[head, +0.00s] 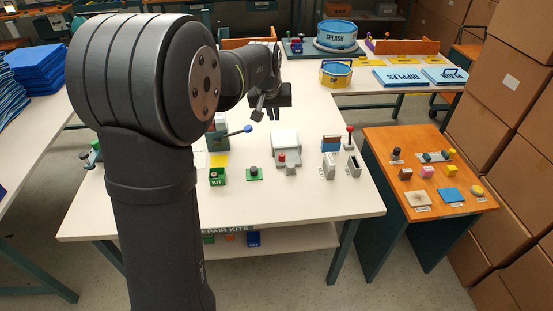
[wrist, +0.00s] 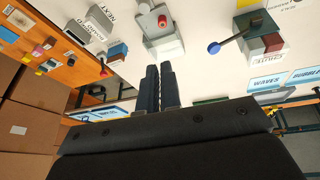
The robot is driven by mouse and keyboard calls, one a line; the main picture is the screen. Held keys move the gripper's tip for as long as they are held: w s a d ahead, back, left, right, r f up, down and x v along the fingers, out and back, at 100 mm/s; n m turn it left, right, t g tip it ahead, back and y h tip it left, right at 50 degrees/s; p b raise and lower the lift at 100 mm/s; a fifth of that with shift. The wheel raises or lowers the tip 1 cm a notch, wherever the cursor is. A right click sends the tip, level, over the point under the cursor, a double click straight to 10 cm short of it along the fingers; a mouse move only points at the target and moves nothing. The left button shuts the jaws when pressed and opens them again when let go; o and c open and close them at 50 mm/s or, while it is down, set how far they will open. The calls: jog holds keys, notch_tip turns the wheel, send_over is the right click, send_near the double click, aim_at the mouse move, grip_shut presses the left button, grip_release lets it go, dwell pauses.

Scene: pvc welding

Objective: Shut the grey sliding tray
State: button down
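A pale grey-white box unit (head: 285,142) stands on the white table, right of the middle. A small grey tray part (head: 291,170) sticks out at its near side, beside a red upright piece (head: 282,158). In the wrist view the same unit shows at the top, with the red piece (wrist: 162,21) near its upper edge. My gripper (head: 274,113) is above the table, behind and left of the unit, apart from it. In the wrist view its two dark fingers (wrist: 159,70) lie side by side, closed, with nothing visible between them.
A green box with a blue-knobbed lever (head: 248,129) stands left of the unit. Grey blocks (head: 329,166) and a red-knobbed lever (head: 349,130) stand to the right. Table between them is clear.

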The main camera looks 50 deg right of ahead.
jog(key=s+f+m+t+y, duration=0.2)
jog(key=s+f+m+t, duration=0.15)
jog(key=f+m, duration=0.5)
jog(key=m+t+h, duration=0.3)
jog(key=m, duration=2)
send_near(293, 172)
jog(key=s+a+r, duration=0.2)
jog(key=s+a, duration=0.1)
jog(key=s, duration=0.2)
jog(key=x, duration=0.9)
jog(key=shift+s+a+f, duration=0.1)
jog(key=shift+s, duration=0.05)
jog(key=shift+w+d, duration=0.3)
jog(key=shift+w, duration=0.3)
jog(key=shift+w+d, duration=0.35)
jog(key=shift+w, duration=0.2)
jog(key=shift+w+d, duration=0.35)
jog(key=shift+w, duration=0.2)
jog(key=shift+d, duration=0.1)
